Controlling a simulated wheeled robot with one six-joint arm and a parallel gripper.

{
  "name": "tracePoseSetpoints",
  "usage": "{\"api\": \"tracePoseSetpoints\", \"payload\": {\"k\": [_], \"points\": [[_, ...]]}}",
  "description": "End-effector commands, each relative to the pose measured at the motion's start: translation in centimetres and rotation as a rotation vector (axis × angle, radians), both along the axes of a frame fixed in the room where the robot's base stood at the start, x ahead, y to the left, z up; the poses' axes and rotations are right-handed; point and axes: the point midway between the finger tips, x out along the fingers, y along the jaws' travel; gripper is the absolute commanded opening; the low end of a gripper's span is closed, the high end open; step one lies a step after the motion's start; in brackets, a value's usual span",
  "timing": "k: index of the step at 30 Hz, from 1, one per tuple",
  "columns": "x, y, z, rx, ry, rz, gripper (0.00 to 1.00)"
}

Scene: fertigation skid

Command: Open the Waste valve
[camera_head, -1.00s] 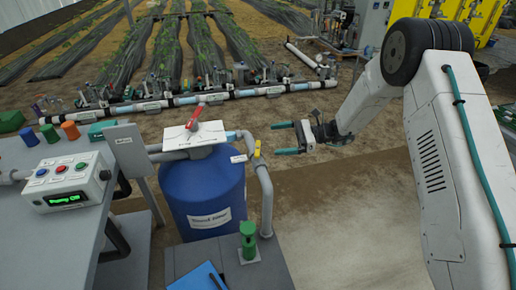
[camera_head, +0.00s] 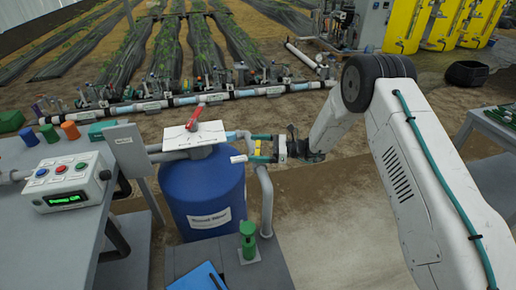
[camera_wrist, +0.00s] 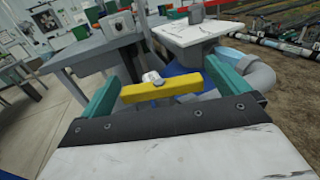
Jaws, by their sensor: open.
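A valve with a yellow handle (camera_head: 256,147) sits on the grey pipe at the right of the blue drum. In the wrist view the yellow handle (camera_wrist: 160,91) lies crosswise between my fingers, with a pale hub in its middle. A white tag (camera_head: 238,159) sticks out beside the valve; its text is too small to read. My gripper (camera_head: 263,149) is open, its teal fingers on either side of the handle. In the wrist view my gripper (camera_wrist: 165,88) has the handle's ends close to both fingers; I cannot tell if they touch.
The blue drum (camera_head: 202,200) carries a white plate with a red lever (camera_head: 195,117). The grey pipe (camera_head: 267,200) bends down beside the drum. A green fitting (camera_head: 248,240) stands below, and a control box (camera_head: 65,182) is on the left bench.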

Motion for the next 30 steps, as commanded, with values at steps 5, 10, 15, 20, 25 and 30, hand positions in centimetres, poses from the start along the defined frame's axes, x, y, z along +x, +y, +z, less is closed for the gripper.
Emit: {"api": "tracePoseSetpoints", "payload": {"k": [5, 10, 15, 20, 25, 30], "points": [[-0.01, 0.05, 0.0, 0.0, 0.0, 0.0, 1.0], [-0.01, 0.03, 0.01, 0.0, 0.0, 0.001, 0.61], [0.04, 0.02, 0.01, 0.0, -0.002, 0.01, 0.59], [0.15, 0.04, -0.01, 0.002, -0.006, 0.13, 0.59], [0.14, 0.05, 0.0, 0.001, -0.005, 0.28, 0.59], [0.09, 0.0, 0.09, 0.0, -0.003, 0.341, 0.59]]}}
